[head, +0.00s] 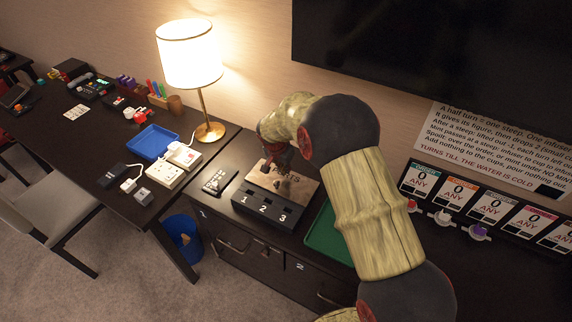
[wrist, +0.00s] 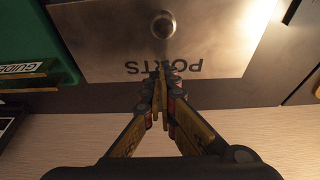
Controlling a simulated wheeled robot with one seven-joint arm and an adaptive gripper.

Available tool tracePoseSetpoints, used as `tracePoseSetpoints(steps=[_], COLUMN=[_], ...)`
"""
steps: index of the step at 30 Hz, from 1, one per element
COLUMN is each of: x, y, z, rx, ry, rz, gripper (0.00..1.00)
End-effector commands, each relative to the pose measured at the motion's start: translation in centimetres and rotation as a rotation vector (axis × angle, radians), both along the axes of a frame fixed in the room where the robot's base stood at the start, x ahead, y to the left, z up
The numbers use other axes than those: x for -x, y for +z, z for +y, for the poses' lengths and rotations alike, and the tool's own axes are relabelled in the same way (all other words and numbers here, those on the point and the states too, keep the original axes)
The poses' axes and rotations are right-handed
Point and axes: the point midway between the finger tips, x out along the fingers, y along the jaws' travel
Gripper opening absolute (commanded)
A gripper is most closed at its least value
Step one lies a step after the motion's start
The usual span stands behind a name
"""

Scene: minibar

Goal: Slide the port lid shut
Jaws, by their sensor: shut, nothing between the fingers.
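The port lid (head: 296,186) is a flat metal plate marked PORTS, lying behind a black block (head: 240,199) with openings numbered 1, 2 and 3. Those numbered openings are uncovered in the head view. In the wrist view the lid (wrist: 95,50) fills the upper middle, its lettering upside down, with a round knob (wrist: 163,24) on it. My gripper (wrist: 163,75) is shut and empty, its fingertips over the lettering, apart from the knob in the picture. I cannot tell whether the fingertips touch the lid. In the head view my gripper (head: 274,160) is at the lid's back edge, partly hidden by my arm.
A green tray (head: 322,236) lies right of the block, partly behind my arm. A small dark panel with light buttons (head: 217,182) lies to the left. A lit lamp (head: 204,105) stands farther left.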

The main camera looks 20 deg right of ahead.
Motion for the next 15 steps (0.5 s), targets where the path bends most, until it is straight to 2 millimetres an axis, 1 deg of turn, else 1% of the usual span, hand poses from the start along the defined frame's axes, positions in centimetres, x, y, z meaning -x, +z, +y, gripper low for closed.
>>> tracePoseSetpoints(steps=[1,3,6,15], x=[0.5,1.1,1.7,1.9], y=[0.2,0.1,0.2,0.2], z=[0.6,1.2,1.8,1.9], rx=[0.0,0.0,0.0,-0.001], ry=[0.003,0.003,0.002,0.001], rz=[-0.004,-0.003,-0.002,-0.002], gripper=[0.0,0.0,0.0,0.0])
